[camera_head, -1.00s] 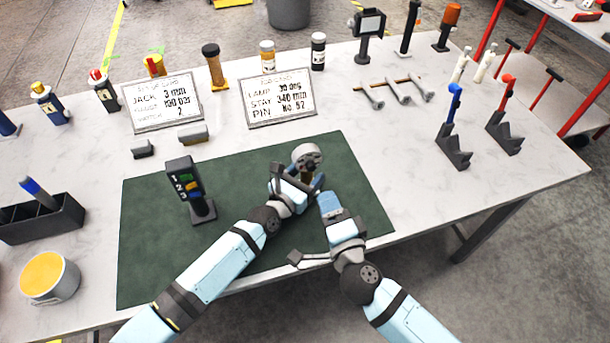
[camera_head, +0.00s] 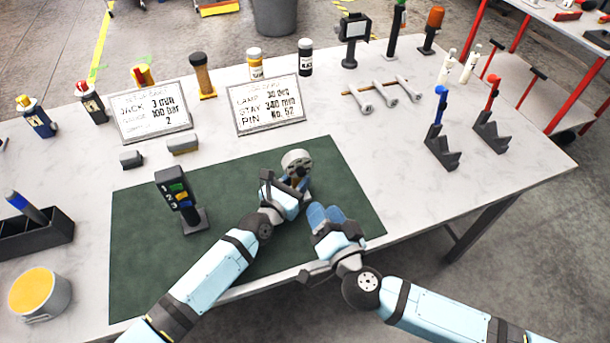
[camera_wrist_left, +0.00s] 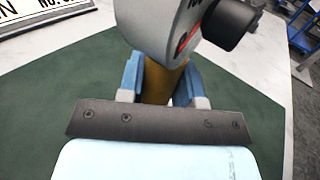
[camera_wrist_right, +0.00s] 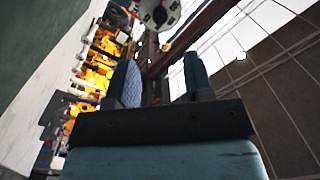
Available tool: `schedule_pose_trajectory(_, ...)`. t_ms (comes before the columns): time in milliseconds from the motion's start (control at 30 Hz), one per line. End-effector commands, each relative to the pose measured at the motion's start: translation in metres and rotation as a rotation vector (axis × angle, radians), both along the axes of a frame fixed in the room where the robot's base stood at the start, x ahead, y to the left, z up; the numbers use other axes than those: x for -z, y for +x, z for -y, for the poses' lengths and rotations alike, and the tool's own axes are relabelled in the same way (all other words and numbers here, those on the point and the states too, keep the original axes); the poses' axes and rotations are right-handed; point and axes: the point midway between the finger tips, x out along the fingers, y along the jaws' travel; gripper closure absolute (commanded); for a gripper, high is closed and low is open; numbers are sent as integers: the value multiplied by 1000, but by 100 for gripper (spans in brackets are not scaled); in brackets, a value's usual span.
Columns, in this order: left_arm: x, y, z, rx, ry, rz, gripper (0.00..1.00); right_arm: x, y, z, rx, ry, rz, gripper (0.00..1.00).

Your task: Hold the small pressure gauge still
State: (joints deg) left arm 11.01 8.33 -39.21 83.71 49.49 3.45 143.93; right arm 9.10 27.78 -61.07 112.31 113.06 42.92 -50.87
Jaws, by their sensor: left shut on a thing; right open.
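The small pressure gauge (camera_head: 297,162) has a round grey head on a brass stem, and it is upright above the right part of the green mat (camera_head: 150,280). My left gripper (camera_head: 288,184) is shut on its stem. In the left wrist view, both blue fingers flank the brass stem (camera_wrist_left: 160,88), with the grey head above; the dial face is mostly hidden. My right gripper (camera_head: 327,214) is open and empty, a little below and right of the gauge. In the right wrist view, its fingers (camera_wrist_right: 163,85) stand apart, with a round grey part at the top edge.
A dark post with coloured numbered keys (camera_head: 177,195) stands on the mat left of my left arm. Two lettered signs (camera_head: 150,110) and grey blocks (camera_head: 183,144) are behind it. Wrenches (camera_head: 383,93) lie farther back. Blue- and red-handled stands (camera_head: 440,145) are at right.

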Motion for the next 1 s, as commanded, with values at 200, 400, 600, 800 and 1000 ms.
schedule_pose_trajectory(200,0,0,0,1,0,0,100,-1,42,-16,2,3,3,52)
schedule_pose_trajectory(400,0,0,0,1,0,0,100,-1,76,-29,1,5,0,52)
schedule_pose_trajectory(600,0,0,0,0,0,0,100,-1,96,-36,1,6,0,52)
schedule_pose_trajectory(800,0,0,0,0,0,0,100,0,100,-38,0,6,-2,52)
schedule_pose_trajectory(1000,0,0,0,0,0,0,100,-1,100,-37,1,6,-1,62)
